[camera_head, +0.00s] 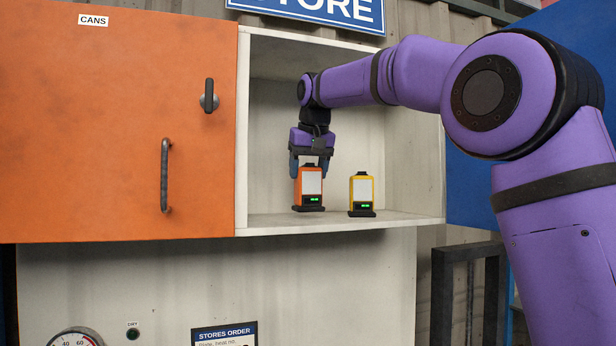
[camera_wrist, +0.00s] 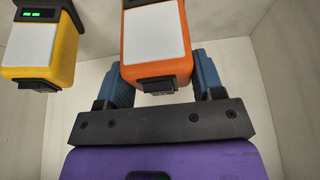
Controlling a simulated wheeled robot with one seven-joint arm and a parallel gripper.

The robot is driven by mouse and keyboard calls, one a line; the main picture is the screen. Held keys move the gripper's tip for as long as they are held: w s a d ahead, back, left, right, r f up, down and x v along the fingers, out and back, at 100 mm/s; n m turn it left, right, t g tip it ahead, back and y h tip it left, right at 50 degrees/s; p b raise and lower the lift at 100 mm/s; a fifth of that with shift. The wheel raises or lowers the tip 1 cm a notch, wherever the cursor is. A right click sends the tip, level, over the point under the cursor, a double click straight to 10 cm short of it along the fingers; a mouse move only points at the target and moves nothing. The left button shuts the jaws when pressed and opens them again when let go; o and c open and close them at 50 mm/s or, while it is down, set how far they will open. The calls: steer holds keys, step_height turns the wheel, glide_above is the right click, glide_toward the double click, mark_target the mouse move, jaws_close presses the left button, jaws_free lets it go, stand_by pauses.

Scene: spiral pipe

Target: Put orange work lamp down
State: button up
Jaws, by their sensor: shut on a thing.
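The orange work lamp (camera_head: 309,187) has a white panel and a black base with a small green display. It is upright inside the open white cabinet, at or just above the shelf; I cannot tell whether its base touches. My gripper (camera_head: 310,170) points down from above and is shut on the lamp's upper part. In the wrist view the orange lamp (camera_wrist: 156,50) sits between the two blue fingers (camera_wrist: 160,85). Part of its sides is hidden by the fingers.
A yellow lamp (camera_head: 361,194) stands upright on the shelf (camera_head: 285,224), just right of the orange one; it also shows in the wrist view (camera_wrist: 42,50). The cabinet's left wall and an orange door (camera_head: 110,125) marked CANS are at left. Shelf right of the yellow lamp is clear.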

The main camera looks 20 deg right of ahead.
steer(key=shift+f, duration=0.75)
steer(key=shift+f, duration=0.15)
steer(key=o, duration=1.1)
steer(key=shift+s+r, duration=0.15)
steer(key=shift+r, duration=0.45)
steer(key=v, duration=0.4)
steer(key=shift+r, duration=0.15)
steer(key=s, duration=1.2)
